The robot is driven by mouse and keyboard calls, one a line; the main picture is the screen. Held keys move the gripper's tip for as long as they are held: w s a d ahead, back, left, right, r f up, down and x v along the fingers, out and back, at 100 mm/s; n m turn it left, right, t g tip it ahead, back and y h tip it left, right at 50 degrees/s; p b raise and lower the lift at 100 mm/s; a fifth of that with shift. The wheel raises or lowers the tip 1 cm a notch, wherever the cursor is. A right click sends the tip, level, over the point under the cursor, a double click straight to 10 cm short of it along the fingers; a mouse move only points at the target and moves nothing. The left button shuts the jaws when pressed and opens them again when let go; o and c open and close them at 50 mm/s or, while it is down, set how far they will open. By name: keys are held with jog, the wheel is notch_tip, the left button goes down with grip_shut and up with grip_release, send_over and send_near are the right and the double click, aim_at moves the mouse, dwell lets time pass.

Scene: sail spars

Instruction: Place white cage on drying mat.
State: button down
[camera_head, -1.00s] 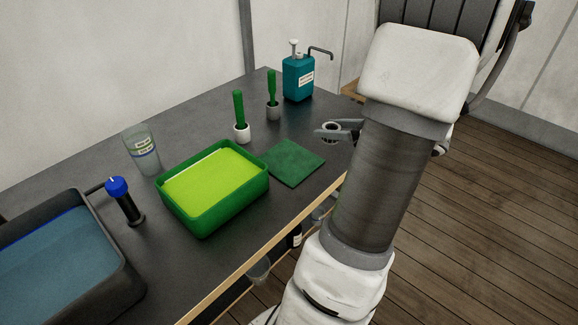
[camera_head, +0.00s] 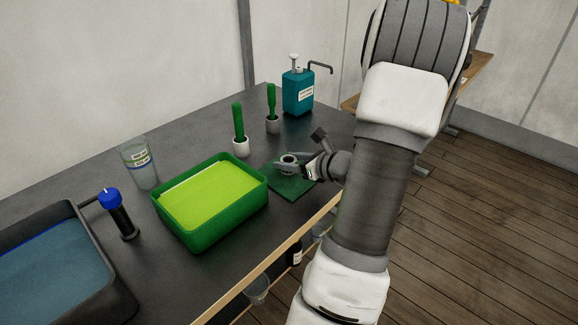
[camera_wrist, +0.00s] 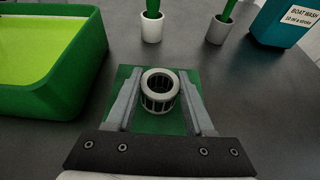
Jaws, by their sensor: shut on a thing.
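The white cage (camera_wrist: 159,92) is a small round ring-shaped cage with dark slots, upright between the fingers of my gripper (camera_wrist: 160,100). In the head view the cage (camera_head: 288,163) shows at the tips of my gripper (camera_head: 288,165). The green drying mat (camera_wrist: 155,124) lies flat on the dark table, under and around the cage. In the head view the mat (camera_head: 291,188) is partly hidden by my gripper. My gripper is shut on the cage, over the mat. I cannot tell whether the cage touches the mat.
A green tub (camera_head: 208,226) with yellow-green liquid stands left of the mat. A clear beaker (camera_head: 138,163), a blue-capped device (camera_head: 118,214) and a dark water basin (camera_head: 55,270) are left.

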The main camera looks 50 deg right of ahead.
jog(key=shift+f, duration=0.5)
jog(key=shift+f, duration=0.15)
jog(key=shift+c, duration=1.4)
grip_release()
jog(key=shift+s+r, duration=0.25)
jog(key=shift+r, duration=0.05)
jog(key=p+v, duration=0.1)
jog(key=v, duration=1)
jog(key=shift+s+r, duration=0.1)
jog(key=shift+s, duration=0.15)
